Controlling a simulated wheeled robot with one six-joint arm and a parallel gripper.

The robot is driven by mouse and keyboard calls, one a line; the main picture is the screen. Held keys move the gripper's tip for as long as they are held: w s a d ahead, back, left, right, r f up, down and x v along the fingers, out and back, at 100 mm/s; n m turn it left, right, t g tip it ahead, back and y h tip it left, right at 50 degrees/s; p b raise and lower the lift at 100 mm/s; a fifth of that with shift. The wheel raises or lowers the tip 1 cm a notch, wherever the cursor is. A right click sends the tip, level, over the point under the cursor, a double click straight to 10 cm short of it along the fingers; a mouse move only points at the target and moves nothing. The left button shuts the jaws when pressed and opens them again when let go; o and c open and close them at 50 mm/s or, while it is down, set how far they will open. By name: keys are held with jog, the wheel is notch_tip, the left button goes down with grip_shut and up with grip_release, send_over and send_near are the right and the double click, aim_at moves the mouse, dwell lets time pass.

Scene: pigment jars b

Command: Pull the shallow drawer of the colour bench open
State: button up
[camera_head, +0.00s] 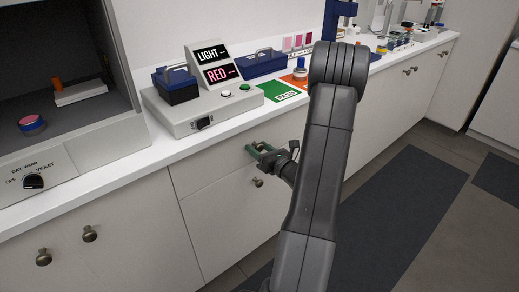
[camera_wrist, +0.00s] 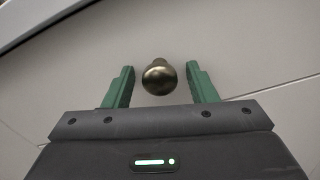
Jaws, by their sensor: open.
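The shallow drawer (camera_head: 205,172) is the upper front panel under the white worktop, and it looks shut and flush with the bench. Its round, dark brass knob (camera_wrist: 160,77) shows in the wrist view, between the two green fingers of my gripper (camera_wrist: 160,70). The fingers are open, one on each side of the knob, with a visible gap on both sides. In the head view my gripper (camera_head: 255,150) is at the drawer front, and the upper knob is hidden behind it. The drawer front also fills much of the wrist view (camera_wrist: 235,40).
A lower brass knob (camera_head: 258,182) sits just below my gripper on the panel underneath. On the worktop (camera_head: 135,172) stand a control box (camera_head: 190,118) with LIGHT and RED signs, a green PASS card (camera_head: 281,91) and blue caddies. The floor (camera_head: 375,215) in front is clear.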

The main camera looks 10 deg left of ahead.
jog(key=shift+c, duration=0.2)
grip_shut()
jog(key=shift+s+d, duration=0.1)
jog(key=shift+d, duration=0.05)
